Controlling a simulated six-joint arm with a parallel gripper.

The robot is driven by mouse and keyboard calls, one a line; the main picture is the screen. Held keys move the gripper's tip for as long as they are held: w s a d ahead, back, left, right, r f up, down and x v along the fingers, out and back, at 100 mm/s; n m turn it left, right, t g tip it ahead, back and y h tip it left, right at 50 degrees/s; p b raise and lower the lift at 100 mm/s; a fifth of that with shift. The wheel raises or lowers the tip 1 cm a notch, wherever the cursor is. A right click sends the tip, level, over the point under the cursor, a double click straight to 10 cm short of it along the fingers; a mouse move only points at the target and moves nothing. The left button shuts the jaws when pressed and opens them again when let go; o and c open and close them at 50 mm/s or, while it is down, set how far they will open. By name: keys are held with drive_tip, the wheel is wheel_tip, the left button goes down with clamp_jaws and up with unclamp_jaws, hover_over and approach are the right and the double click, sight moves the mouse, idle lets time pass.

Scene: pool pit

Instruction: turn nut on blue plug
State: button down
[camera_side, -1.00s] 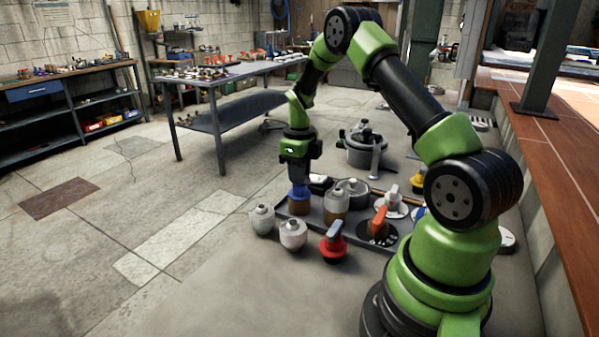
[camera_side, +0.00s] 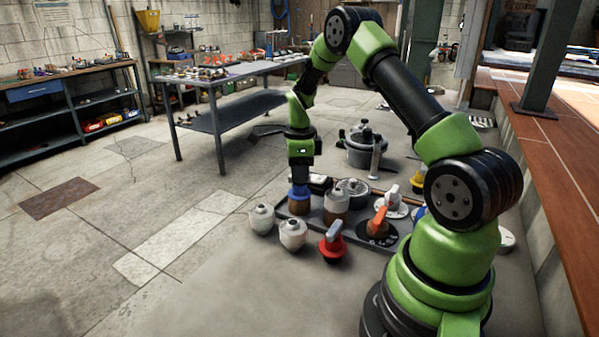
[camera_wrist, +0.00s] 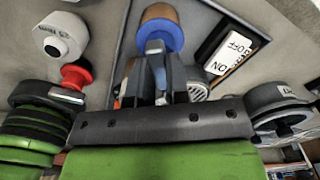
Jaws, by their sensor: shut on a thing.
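My gripper (camera_side: 300,182) is directly above the plug, pointing down. In the wrist view my gripper's fingers (camera_wrist: 158,62) are shut on the blue nut. The fingers hide part of the nut.
Two pale plugs (camera_side: 293,234) and a red valve with a grey handle (camera_side: 333,241) stand in front of the tray. A brown-and-grey plug (camera_side: 336,206) is close on the right. An orange-handled valve (camera_side: 378,226) is farther right. A grey pot (camera_side: 368,152) stands behind.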

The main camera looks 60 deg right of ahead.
drive_tip(key=n, duration=1.1)
drive_tip(key=shift+n, duration=0.4)
drive_tip(key=n, duration=0.5)
drive_tip(key=shift+n, duration=0.3)
drive_tip(key=n, duration=1.2)
drive_tip(key=shift+n, duration=0.3)
drive_tip(key=n, duration=1.1)
drive_tip(key=shift+n, duration=2.7)
